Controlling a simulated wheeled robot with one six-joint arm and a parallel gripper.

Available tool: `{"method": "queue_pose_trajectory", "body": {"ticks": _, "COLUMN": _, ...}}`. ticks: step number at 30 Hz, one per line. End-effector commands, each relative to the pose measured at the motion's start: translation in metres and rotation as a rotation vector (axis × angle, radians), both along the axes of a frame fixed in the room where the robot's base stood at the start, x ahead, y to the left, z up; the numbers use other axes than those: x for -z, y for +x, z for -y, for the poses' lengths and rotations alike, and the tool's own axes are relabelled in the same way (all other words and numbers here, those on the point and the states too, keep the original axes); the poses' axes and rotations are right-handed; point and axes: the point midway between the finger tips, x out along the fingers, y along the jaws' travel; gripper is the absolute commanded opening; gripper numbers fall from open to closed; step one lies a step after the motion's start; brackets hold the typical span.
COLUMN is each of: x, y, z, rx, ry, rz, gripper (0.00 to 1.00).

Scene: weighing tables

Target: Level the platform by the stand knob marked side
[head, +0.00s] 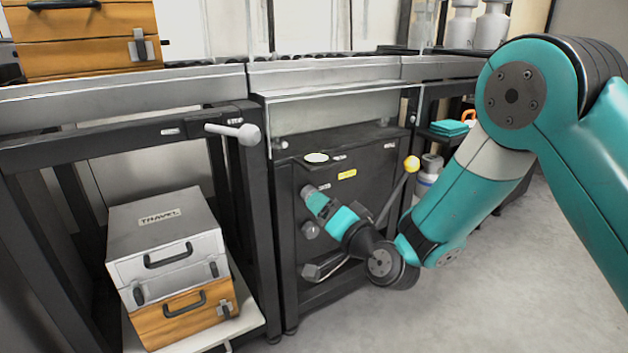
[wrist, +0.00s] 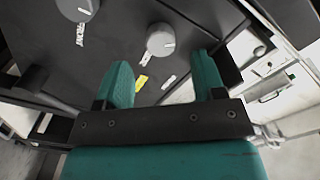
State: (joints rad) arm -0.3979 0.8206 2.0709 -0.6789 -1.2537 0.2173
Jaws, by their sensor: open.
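A second knob (wrist: 78,8) is at the upper left edge. Each has a small white tag beside it; I cannot surely read which says side.
A yellow label (head: 346,174) is on the stand. A yellow-ended lever (head: 411,164) rises to the right of my gripper. A grey handle (head: 234,131) juts out at the left table. Cases (head: 163,232) sit on a low shelf at left. The floor at lower right is clear.

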Motion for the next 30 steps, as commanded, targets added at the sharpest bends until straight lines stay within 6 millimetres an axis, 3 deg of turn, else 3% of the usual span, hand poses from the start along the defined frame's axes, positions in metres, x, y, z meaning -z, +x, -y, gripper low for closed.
{"method": "queue_pose_trajectory", "body": {"ticks": 1, "x": -0.007, "y": 0.007, "z": -0.006, "rx": -0.003, "ry": -0.002, "rz": 0.003, "gripper": 0.63}}
{"method": "queue_pose_trajectory", "body": {"ticks": 9, "x": 0.0, "y": 0.034, "z": -0.024, "rx": -0.003, "ry": -0.001, "rz": 0.002, "gripper": 0.63}}
{"method": "queue_pose_trajectory", "body": {"ticks": 22, "x": 0.0, "y": 0.041, "z": -0.028, "rx": 0.001, "ry": 0.0, "rz": 0.0, "gripper": 0.63}}
{"method": "queue_pose_trajectory", "body": {"ticks": 28, "x": 0.0, "y": 0.041, "z": -0.028, "rx": 0.001, "ry": 0.0, "rz": 0.001, "gripper": 0.19}}
{"method": "queue_pose_trajectory", "body": {"ticks": 30, "x": 0.0, "y": 0.041, "z": -0.028, "rx": 0.001, "ry": 0.0, "rz": 0.0, "gripper": 0.13}}
